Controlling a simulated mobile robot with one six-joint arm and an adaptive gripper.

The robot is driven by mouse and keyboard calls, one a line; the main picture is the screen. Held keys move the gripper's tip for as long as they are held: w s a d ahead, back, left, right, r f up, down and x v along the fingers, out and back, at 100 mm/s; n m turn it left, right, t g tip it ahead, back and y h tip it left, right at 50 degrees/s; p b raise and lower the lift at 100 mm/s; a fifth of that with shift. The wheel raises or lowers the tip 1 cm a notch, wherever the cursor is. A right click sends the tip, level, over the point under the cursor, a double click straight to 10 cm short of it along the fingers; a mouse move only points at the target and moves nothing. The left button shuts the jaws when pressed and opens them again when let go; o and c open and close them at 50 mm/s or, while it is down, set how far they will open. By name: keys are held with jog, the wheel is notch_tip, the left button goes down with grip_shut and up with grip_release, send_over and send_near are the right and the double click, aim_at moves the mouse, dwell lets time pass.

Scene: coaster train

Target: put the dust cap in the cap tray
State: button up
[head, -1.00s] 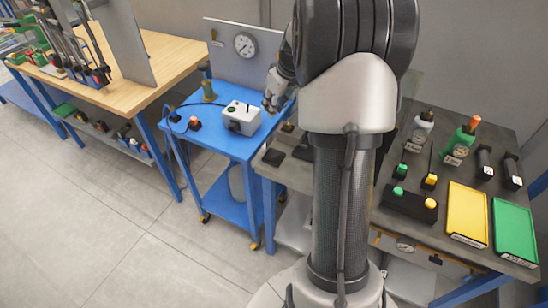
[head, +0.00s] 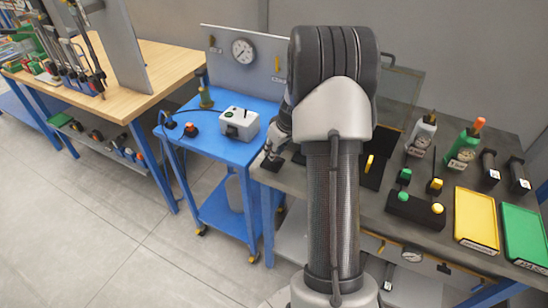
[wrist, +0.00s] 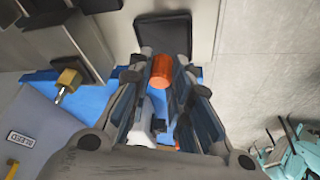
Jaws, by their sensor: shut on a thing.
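An orange cylinder (wrist: 161,72), which looks like the dust cap, is held between the fingertips of my gripper (wrist: 162,66) in the wrist view. My gripper (head: 274,156) shows small in the head view, at the left end of the grey bench; the cap cannot be made out there. A small dark square tray (wrist: 165,36), possibly the cap tray, lies just beyond the fingertips in the wrist view. In the head view, a dark pad (head: 272,164) shows right by the gripper. I cannot tell the height of the cap above it.
A blue cart (head: 215,150) with a white box (head: 239,123) stands left of the grey bench. A yellow tray (head: 476,216) and a green tray (head: 525,233) lie at the bench's right, near bottles and a button box (head: 415,208). My arm hides the bench's middle.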

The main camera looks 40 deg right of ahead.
jog(key=shift+f+b, duration=0.35)
jog(key=shift+f, duration=1.15)
jog(key=shift+f, duration=0.2)
jog(key=o, duration=0.8)
jog(key=shift+r, duration=0.1)
jog(key=shift+o, duration=0.2)
